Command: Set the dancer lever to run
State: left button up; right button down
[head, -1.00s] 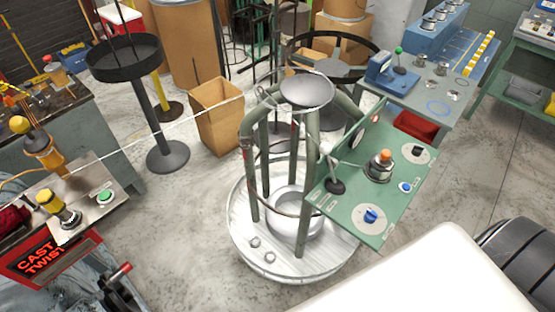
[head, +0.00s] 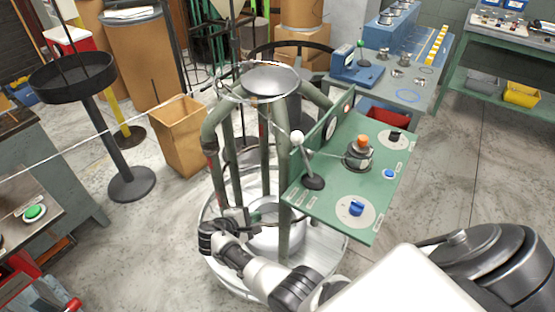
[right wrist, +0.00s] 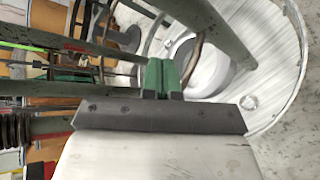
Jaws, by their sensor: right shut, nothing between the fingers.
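The lever that looks like the dancer lever stands on the left edge of the green control panel (head: 330,215). It has a black base (head: 313,183) and a thin grey shaft with a pale ball knob (head: 297,136), leaning up and to the left. The small labels near it are unreadable. My right gripper (head: 240,214) is low among the posts of the round green frame, left of and below the lever, not touching it. In the right wrist view, its green fingers (right wrist: 162,72) are together and empty. The lever is not recognizable there. My left gripper is out of view.
The panel also carries an orange-topped knob (head: 359,153), a blue rotary knob (head: 356,208) and a blue button (head: 389,173). Green posts (head: 284,215) rise from the round white base beside my right arm. A wire (head: 95,128) crosses at left. Floor right of the panel is clear.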

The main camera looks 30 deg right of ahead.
jog(key=w+a+r+m+g+h+b, duration=0.1)
jog(key=w+r+m+h, duration=0.15)
jog(key=r, duration=0.55)
jog(key=w+a+r+m+g+h+b, duration=0.1)
jog(key=w+r+m+h+b, duration=0.15)
jog(key=r, duration=0.45)
jog(key=m+g+h, duration=0.2)
jog(key=m+g, duration=0.2)
jog(key=g, duration=0.1)
send_near(279, 140)
jog(key=w+a+r, duration=0.1)
jog(key=a+r, duration=0.1)
jog(key=a, duration=0.2)
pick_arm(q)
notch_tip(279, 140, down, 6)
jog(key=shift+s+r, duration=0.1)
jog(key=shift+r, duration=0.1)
pick_arm(e)
jog(key=shift+w+d+f, duration=0.1)
jog(key=shift+f, duration=0.05)
